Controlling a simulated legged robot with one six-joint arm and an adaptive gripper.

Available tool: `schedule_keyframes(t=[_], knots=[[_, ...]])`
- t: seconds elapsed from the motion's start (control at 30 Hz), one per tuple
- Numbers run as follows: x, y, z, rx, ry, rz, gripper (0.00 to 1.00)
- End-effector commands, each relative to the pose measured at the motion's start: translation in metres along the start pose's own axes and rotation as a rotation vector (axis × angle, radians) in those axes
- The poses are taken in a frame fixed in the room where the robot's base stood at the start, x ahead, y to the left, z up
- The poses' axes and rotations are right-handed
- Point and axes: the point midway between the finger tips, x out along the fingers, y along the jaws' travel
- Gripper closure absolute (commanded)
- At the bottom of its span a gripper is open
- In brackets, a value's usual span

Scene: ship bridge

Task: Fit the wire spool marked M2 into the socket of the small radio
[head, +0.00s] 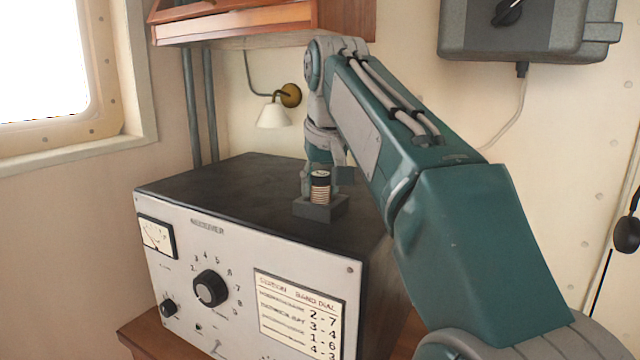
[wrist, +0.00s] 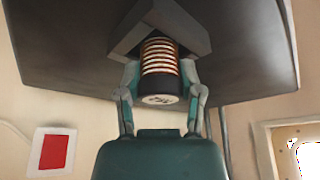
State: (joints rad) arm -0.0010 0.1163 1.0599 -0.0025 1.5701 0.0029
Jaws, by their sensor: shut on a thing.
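The wire spool (head: 320,188), with copper-coloured windings and black ends, stands upright at the grey socket block (head: 313,212) on top of the small radio (head: 240,270). In the wrist view the spool (wrist: 160,58) lies between my two fingers, its far end at the grey block (wrist: 196,38). How deep the spool sits in the socket is hidden.
The radio's dark top (head: 235,190) is otherwise clear. A wooden shelf (head: 235,30) hangs above it. A wall lamp (head: 273,113) and vertical pipes (head: 200,110) are behind. A grey wall box (head: 525,30) is at the upper right.

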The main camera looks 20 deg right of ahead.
Motion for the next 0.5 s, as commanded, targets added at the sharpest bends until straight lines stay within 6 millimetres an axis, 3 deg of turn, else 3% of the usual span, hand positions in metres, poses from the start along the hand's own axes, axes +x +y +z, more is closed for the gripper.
schedule_keyframes(t=[0.17, 0.2, 0.3, 0.5], knots=[[0.0012, 0.0000, 0.0005, 0.000, -0.003, 0.000, 1.00], [0.0013, 0.0000, 0.0005, 0.000, -0.004, 0.000, 0.47], [0.0014, 0.0000, 0.0005, 0.000, -0.004, 0.000, 0.11], [0.0011, 0.0000, 0.0004, 0.000, -0.003, 0.000, 0.11]])
